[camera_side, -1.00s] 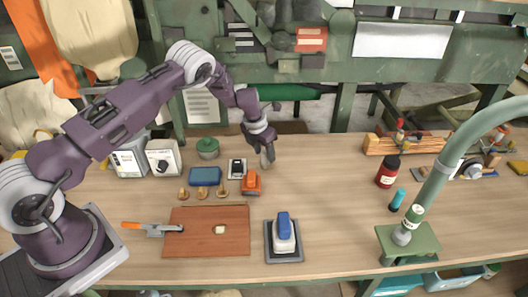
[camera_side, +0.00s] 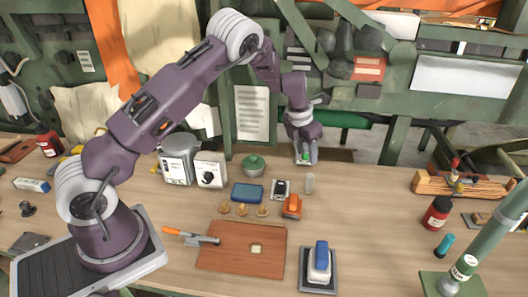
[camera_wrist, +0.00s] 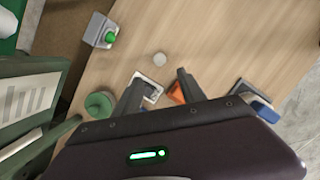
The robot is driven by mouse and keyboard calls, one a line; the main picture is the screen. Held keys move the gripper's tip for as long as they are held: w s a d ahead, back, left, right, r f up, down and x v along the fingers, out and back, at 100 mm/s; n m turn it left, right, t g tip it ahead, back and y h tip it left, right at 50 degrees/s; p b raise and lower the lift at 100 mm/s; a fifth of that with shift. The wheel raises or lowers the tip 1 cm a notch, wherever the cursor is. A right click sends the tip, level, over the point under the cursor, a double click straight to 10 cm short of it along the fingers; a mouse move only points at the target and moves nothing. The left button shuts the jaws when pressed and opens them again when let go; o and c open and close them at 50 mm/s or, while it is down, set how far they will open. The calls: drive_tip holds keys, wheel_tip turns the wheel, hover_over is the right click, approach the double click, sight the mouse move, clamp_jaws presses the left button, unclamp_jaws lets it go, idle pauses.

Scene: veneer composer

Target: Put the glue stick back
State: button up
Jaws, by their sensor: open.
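My gripper (camera_wrist: 160,73) is open, with its two dark fingers apart and nothing between them. In the side view it hangs at the back edge of the bench (camera_side: 305,160). A small pale cylinder (camera_side: 310,183) stands upright on the bench just in front of it. The cylinder's round top (camera_wrist: 159,59) shows beyond the fingertips in the wrist view. A grey block with a green knob (camera_wrist: 108,37) is at the bench edge, left of the fingers. A teal tube with a dark end (camera_side: 445,245) stands far right. I cannot tell which is the glue stick.
A black-and-white piece (camera_side: 280,188), an orange tool (camera_side: 292,206), a blue box (camera_side: 248,193) and a green jar (camera_side: 254,166) stand close left of the cylinder. A brown board (camera_side: 225,250) and a blue-and-white block (camera_side: 320,262) lie nearer.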

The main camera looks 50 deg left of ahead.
drive_tip(key=s+d+r+m+t+h, duration=0.1)
drive_tip(key=s+d+r+m, duration=0.3)
drive_tip(key=s+r+m, duration=0.55)
drive_tip(key=s+d+r+m+h, duration=0.1)
drive_tip(key=s+d+r+m, duration=0.4)
drive_tip(key=r, duration=0.7)
drive_tip(key=s+d+r+m, duration=0.1)
drive_tip(key=s+r+m, duration=0.2)
drive_tip(key=s+m, duration=0.35)
drive_tip(key=s+d+r+m, duration=0.1)
drive_tip(key=s+r+m, duration=0.1)
drive_tip(key=s+m, duration=0.4)
drive_tip(key=s+f+m+t+y, duration=0.1)
drive_tip(key=s+f+m+y, duration=0.1)
drive_tip(key=s+m, duration=0.6)
drive_tip(key=s, duration=0.4)
drive_tip(key=shift+s+a+f+m+t, duration=0.25)
drive_tip(key=shift+s+a+m+t, duration=0.05)
drive_tip(key=shift+s+a+m, duration=0.1)
